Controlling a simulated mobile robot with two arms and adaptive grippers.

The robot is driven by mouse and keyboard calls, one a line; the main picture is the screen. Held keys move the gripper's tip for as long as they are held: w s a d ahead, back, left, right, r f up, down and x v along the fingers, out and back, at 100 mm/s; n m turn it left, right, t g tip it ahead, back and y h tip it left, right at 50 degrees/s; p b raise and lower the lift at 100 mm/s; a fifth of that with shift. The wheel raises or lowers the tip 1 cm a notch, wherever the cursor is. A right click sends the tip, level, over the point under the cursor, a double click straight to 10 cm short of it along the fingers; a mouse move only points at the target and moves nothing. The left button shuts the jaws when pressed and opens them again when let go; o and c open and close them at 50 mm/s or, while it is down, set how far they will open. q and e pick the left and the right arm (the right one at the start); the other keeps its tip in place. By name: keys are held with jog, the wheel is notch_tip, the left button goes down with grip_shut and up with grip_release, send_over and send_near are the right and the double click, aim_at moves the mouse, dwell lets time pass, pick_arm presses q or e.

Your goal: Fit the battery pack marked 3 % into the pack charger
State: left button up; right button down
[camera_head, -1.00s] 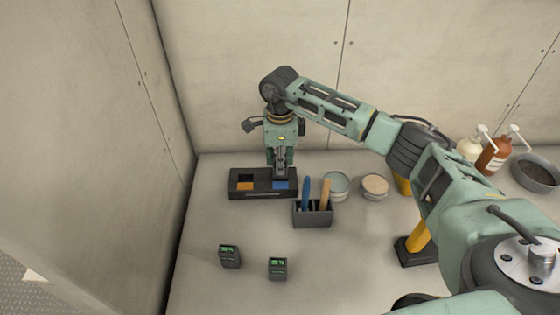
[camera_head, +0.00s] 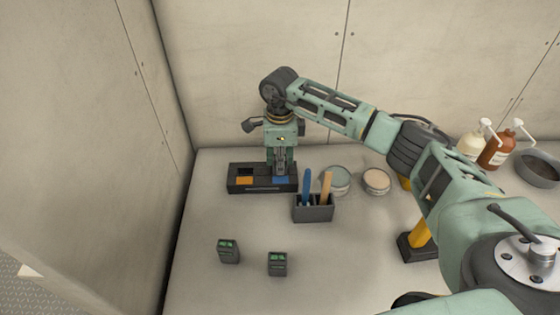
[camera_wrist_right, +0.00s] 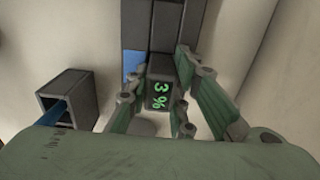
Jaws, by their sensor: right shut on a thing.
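The battery pack marked 3 % (camera_wrist_right: 160,94) is dark with green digits, held between the fingers of my right gripper (camera_wrist_right: 158,103) in the right wrist view. In the head view my right gripper (camera_head: 281,168) points down over the right part of the pack charger (camera_head: 262,189); the pack is hard to make out there. The charger is a dark block with an orange patch at left and a blue patch at right; it also shows in the wrist view (camera_wrist_right: 165,22). The pack overlaps the charger beside the blue patch; I cannot tell whether it is seated. My left gripper is not in view.
Two other dark packs with green displays, one at left (camera_head: 228,252) and one at right (camera_head: 277,265), stand at the front. A dark holder (camera_head: 313,213) with blue and wooden handles stands close right of the charger. Round tins (camera_head: 376,182) and bottles (camera_head: 496,152) are farther right.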

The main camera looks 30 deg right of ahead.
jog(key=shift+f+b, duration=0.4)
jog(key=shift+f, duration=0.1)
jog(key=c, duration=1.5)
grip_release()
jog(key=shift+o, duration=0.2)
notch_tip(320, 180, up, 12)
jog(key=shift+r, duration=0.1)
jog(key=shift+a, duration=0.1)
